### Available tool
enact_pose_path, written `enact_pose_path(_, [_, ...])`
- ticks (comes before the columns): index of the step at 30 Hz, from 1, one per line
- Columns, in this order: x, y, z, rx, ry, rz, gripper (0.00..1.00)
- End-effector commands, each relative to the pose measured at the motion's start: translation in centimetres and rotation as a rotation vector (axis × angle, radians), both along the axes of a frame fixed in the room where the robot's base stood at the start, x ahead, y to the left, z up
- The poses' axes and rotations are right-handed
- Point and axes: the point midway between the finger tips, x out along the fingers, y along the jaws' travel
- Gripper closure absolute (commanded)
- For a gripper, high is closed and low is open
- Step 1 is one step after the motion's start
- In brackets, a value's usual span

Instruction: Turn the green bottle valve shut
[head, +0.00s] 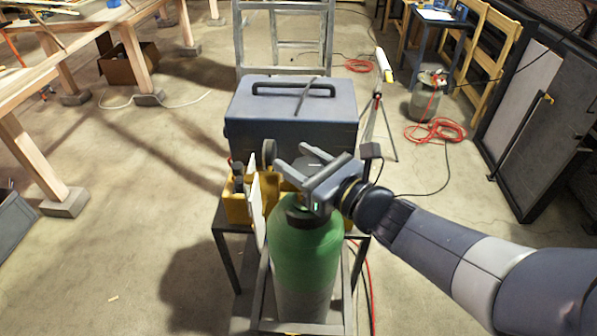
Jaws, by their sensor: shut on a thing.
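The green bottle (306,250) stands upright in a dark metal frame at the centre of the head view. Its lower part is pale grey. My gripper (294,160) is directly over the bottle's top, reaching in from the right with its fingers pointing left. It is shut on the bottle valve. The valve is mostly hidden by the fingers and the gripper's body, so how far it is turned cannot be seen.
A blue-grey case (290,108) with a black handle stands just behind the bottle. Yellow containers (237,208) sit to its left. A pale upright plate (257,208) is close beside the bottle. Red hose (435,131) lies at the back right.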

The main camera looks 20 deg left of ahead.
Motion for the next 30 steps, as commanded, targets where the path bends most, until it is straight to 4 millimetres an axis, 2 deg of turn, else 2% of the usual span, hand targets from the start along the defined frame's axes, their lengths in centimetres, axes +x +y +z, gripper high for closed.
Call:
enact_pose_path(9, [0.08, -0.03, -0.07, 0.0, -0.001, -0.086, 0.75])
enact_pose_path(22, [0.17, -0.07, 0.08, 0.0, -0.001, -0.096, 0.75])
enact_pose_path(23, [0.17, -0.06, 0.08, 0.0, -0.001, -0.096, 0.5])
enact_pose_path(30, [0.17, -0.06, 0.06, 0.0, -0.001, -0.095, 0.3])
